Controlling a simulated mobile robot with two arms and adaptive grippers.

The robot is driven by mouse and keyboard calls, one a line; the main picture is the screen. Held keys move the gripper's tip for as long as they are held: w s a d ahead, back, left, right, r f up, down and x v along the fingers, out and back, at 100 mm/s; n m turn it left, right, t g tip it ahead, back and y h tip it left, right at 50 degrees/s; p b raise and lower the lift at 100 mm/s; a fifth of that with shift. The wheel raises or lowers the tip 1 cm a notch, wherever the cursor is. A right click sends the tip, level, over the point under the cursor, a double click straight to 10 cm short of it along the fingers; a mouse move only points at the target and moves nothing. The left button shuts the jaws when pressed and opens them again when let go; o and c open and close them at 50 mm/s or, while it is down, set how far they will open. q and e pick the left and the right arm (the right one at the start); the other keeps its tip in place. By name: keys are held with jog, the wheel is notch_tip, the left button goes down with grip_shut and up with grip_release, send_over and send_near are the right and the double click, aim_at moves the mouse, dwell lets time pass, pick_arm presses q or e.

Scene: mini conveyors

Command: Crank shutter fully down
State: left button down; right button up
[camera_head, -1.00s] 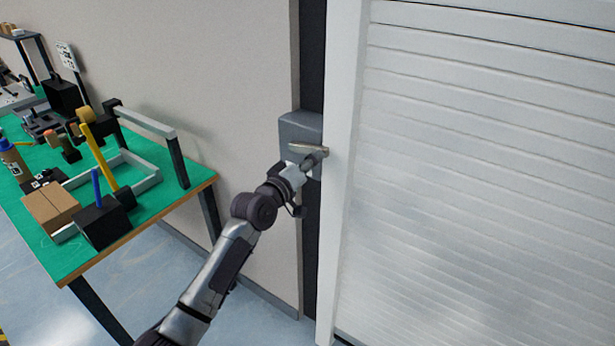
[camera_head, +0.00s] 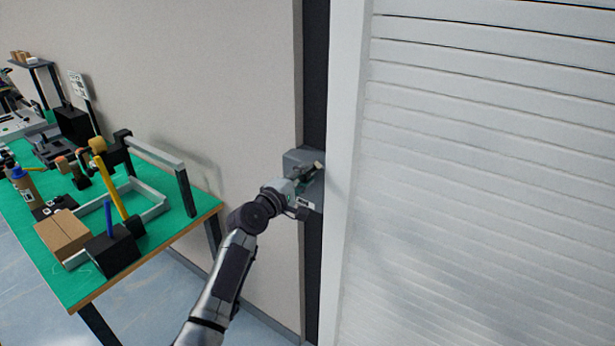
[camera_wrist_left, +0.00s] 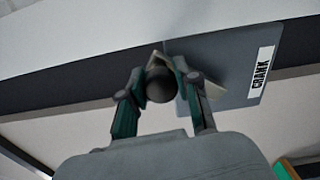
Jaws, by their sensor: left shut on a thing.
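The white slatted shutter (camera_head: 480,180) fills the right of the head view; its slats reach down to the lower part of the picture, and its bottom edge is out of view. The grey crank box (camera_head: 301,157) is on the dark post left of the shutter frame. In the left wrist view the crank plate (camera_wrist_left: 235,62) carries a "CRANK" label. My left gripper (camera_head: 303,180) is at the box, shut on the crank handle, whose dark round knob (camera_wrist_left: 161,84) sits between the fingers (camera_wrist_left: 160,98) in the wrist view. My right gripper is not in view.
A green-topped workbench (camera_head: 180,215) stands at the left, with a cardboard box (camera_head: 63,235), a black block (camera_head: 112,252) and tools on it. The beige wall (camera_head: 220,70) runs behind it. Bare floor lies below the bench.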

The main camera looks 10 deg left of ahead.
pick_arm(q)
jog(key=shift+w+a+r+n, duration=0.1)
jog(key=shift+a+r+n, duration=0.2)
jog(key=shift+r, duration=0.1)
jog(key=c, duration=1.1)
grip_release()
jog(key=shift+c, duration=0.2)
jog(key=o, duration=0.3)
jog(key=shift+f, duration=0.2)
jog(key=shift+o, duration=0.2)
jog(key=shift+s, duration=0.25)
jog(key=v, duration=1.1)
jog(key=shift+s+a, duration=0.15)
jog(key=shift+s, duration=0.1)
